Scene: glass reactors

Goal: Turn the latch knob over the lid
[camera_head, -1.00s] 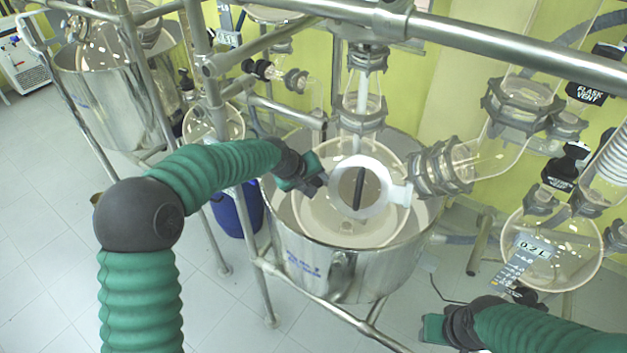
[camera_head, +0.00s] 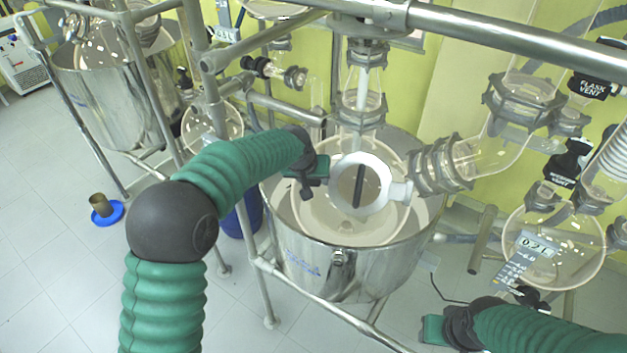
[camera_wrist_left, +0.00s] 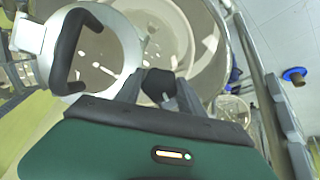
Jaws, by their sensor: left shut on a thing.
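The round lid (camera_head: 345,202) is a pale ring with a dark bar handle (camera_head: 358,186), on top of the glass reactor vessel. In the left wrist view the lid (camera_wrist_left: 118,42) and its black arched handle (camera_wrist_left: 66,55) are at the upper left. The black latch knob (camera_wrist_left: 157,84) is beside the lid's rim, between my left gripper's fingers. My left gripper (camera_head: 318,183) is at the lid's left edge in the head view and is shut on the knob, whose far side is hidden. My right gripper (camera_head: 434,330) is low at the right, away from the lid; its fingers are unclear.
A steel pot (camera_head: 350,272) surrounds the vessel. Steel frame bars (camera_head: 520,45) cross above, and glass pipes (camera_head: 470,160) with clamps stand close to the lid's right. A blue dish with a brown cup (camera_head: 100,207) is on the floor at the left.

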